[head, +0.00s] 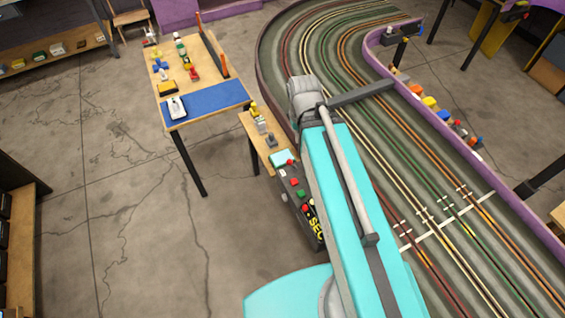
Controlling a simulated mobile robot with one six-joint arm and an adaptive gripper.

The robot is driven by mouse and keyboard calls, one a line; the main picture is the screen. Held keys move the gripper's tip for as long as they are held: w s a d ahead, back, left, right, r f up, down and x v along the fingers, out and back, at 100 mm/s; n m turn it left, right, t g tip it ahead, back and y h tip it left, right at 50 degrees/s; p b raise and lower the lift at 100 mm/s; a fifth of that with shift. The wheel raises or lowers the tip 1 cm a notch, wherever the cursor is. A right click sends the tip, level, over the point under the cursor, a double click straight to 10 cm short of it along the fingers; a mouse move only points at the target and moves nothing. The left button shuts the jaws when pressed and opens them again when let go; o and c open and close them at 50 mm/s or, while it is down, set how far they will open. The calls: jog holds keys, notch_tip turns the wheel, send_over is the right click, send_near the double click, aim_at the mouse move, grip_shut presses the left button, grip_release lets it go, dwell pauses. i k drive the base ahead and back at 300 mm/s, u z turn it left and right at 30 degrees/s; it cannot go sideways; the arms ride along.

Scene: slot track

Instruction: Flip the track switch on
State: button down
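A dark control box (286,205) stands beside the left edge of the slot track (420,190). Its face carries several red, green and white buttons or knobs and yellow lettering, partly covered by my arm. I cannot tell which of these parts, if any, is the track switch or how it is set. My teal and grey arm reaches up from the bottom across the track, and its elbow is near the middle top. My gripper cannot be made out; it is hidden behind the arm or out of view.
A small wooden shelf (256,135) with small items adjoins the control box. A wooden table (193,53) with a blue mat (205,103) and toy cars stands to the left. A purple barrier (420,106) edges the track's right side. The floor at left is clear.

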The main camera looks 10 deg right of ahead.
aim_at(290, 161)
jog(key=z, duration=0.65)
jog(key=k, duration=0.75)
jog(key=u, duration=1.05)
